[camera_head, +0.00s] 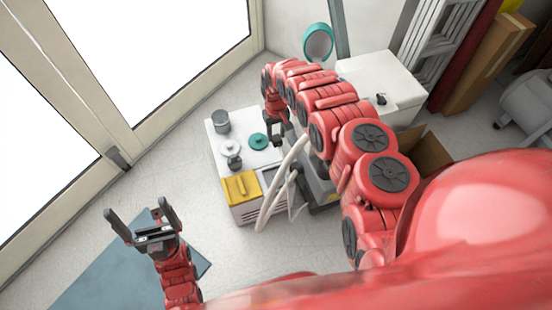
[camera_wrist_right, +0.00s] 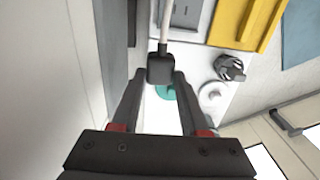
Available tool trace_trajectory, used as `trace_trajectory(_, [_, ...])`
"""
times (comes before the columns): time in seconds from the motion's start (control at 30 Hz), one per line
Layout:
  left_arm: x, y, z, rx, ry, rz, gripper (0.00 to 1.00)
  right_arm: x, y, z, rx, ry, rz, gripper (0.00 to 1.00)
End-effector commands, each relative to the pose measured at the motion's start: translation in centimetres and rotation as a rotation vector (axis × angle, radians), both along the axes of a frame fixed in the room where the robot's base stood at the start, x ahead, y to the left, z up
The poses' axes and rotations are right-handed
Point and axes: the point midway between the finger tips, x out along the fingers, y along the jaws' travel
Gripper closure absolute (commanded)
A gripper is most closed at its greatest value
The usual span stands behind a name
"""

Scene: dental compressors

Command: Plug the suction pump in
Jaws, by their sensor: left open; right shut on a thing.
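My right gripper (camera_wrist_right: 159,76) is shut on a black plug (camera_wrist_right: 160,68), which sits between its fingertips with a pale cable running up from it. In the head view my right gripper (camera_head: 277,138) is above the far right part of the white cabinet top; the plug is too small there to make out clearly. A dark grey machine (camera_head: 322,187) with pale hoses (camera_head: 268,207) stands right of the cabinet, partly hidden by my right arm; I cannot tell whether it is the suction pump. My left gripper (camera_head: 138,210) is open and empty over the floor. No socket is clearly visible.
The white cabinet (camera_head: 215,150) carries a grey canister (camera_head: 221,121), a teal disc (camera_head: 258,141), a white disc (camera_head: 231,146), a dark knob (camera_head: 234,162) and a yellow panel (camera_head: 241,187). A white box (camera_head: 385,80) stands behind, a cardboard box (camera_head: 428,150) at right.

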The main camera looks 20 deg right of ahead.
Motion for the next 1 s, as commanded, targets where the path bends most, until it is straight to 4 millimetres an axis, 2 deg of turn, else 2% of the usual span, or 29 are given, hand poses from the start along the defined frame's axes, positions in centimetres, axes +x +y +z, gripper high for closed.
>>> trace_trajectory(0.03, [0.0,0.0,1.3,-0.004,0.003,0.0,0.0,-1.3,0.0,-0.3,0.001,0.005,-0.002,1.0])
trace_trajectory(0.2, [0.2,0.0,3.2,-0.018,0.014,-0.001,0.0,-5.7,1.5,-3.1,0.002,0.008,-0.006,1.0])
trace_trajectory(0.33, [0.3,0.0,3.7,-0.025,0.019,-0.002,0.0,-7.8,2.5,-4.4,0.001,0.003,-0.011,1.0])
trace_trajectory(0.47, [0.4,0.0,3.7,-0.026,0.02,-0.002,0.0,-8.4,2.8,-4.9,0.001,-0.001,-0.015,1.0])
trace_trajectory(0.77, [0.3,0.0,3.6,-0.026,0.02,-0.002,0.0,-8.3,2.8,-4.9,0.0,-0.002,-0.016,1.0])
trace_trajectory(1.0, [0.4,0.0,2.8,-0.026,0.02,-0.002,0.0,-8.3,2.8,-5.8,0.0,-0.002,-0.016,1.0])
